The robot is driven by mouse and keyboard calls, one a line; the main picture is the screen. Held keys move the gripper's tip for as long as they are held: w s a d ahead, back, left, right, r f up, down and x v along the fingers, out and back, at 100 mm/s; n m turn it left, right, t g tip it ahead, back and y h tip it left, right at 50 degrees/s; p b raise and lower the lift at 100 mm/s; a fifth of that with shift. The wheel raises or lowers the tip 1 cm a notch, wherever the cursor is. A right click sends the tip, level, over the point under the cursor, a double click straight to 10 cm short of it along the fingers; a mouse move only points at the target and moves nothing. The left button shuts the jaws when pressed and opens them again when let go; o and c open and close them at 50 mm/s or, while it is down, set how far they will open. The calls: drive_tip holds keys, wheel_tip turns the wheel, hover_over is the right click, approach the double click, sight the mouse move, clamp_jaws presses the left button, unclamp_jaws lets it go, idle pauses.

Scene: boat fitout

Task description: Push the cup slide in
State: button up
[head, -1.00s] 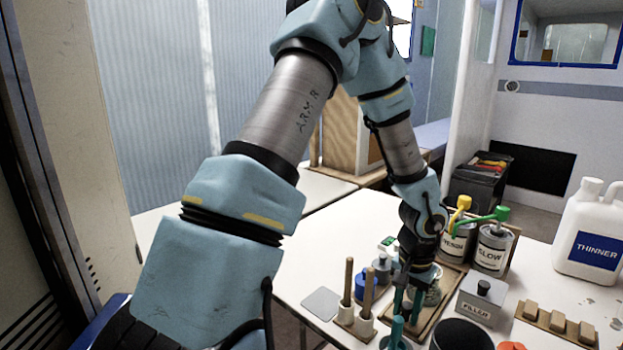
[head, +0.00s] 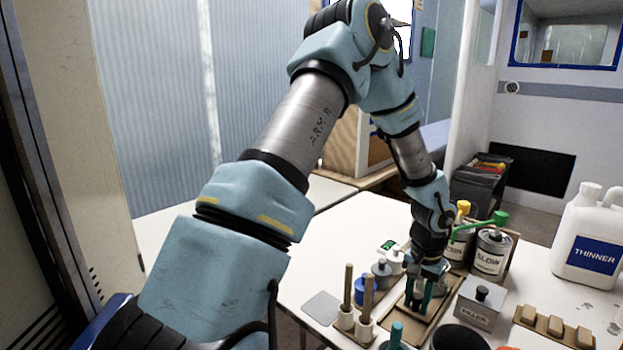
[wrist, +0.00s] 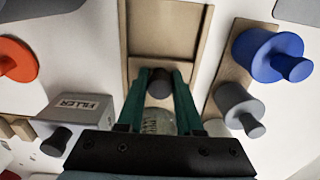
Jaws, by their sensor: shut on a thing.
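A grey FILLER box (head: 480,302) stands close on the right. Grey and blue knobbed weights (head: 381,272) and brushes in holders (head: 347,295) stand on the left. The SLOW can (head: 491,252) is behind, and a dark round container (head: 460,338) is in front.

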drive_tip(key=shift+w+d+p, duration=0.45)
drive_tip(key=shift+w+d, duration=1.2)
drive_tip(key=shift+w, duration=0.15)
drive_tip(key=o, duration=1.5)
drive_tip(key=shift+o, duration=0.2)
drive_tip(key=shift+r, duration=0.1)
wheel_tip(320, 180, up, 7)
drive_tip(key=p, duration=0.4)
drive_tip(key=shift+p, duration=0.4)
